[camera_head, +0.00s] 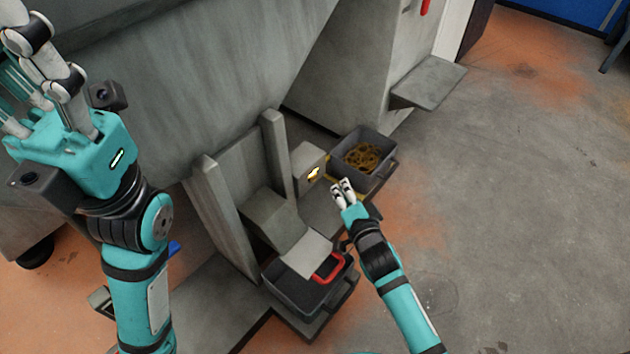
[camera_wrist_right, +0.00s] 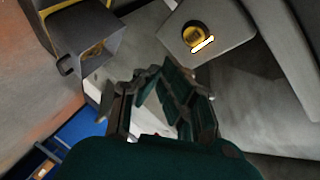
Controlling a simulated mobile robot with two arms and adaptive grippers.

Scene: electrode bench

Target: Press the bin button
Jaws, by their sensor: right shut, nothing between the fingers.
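A yellow button (camera_head: 314,173) sits on the face of a small grey box (camera_head: 307,158) low on the bench structure. It also shows in the right wrist view as a round yellow button (camera_wrist_right: 198,38) with a bright bar across it. My right gripper (camera_head: 343,186) is shut and empty, just right of and slightly below the button in the head view, apart from it as far as I can tell. In the right wrist view its fingers (camera_wrist_right: 163,75) point toward the box. My left gripper (camera_head: 45,60) is raised at the upper left, far from the button; its fingertips are unclear.
A grey bin (camera_head: 378,181) holding yellow-brown rings stands right of the button. A grey shelf (camera_head: 430,82) juts out at the upper right. Open floor lies to the right.

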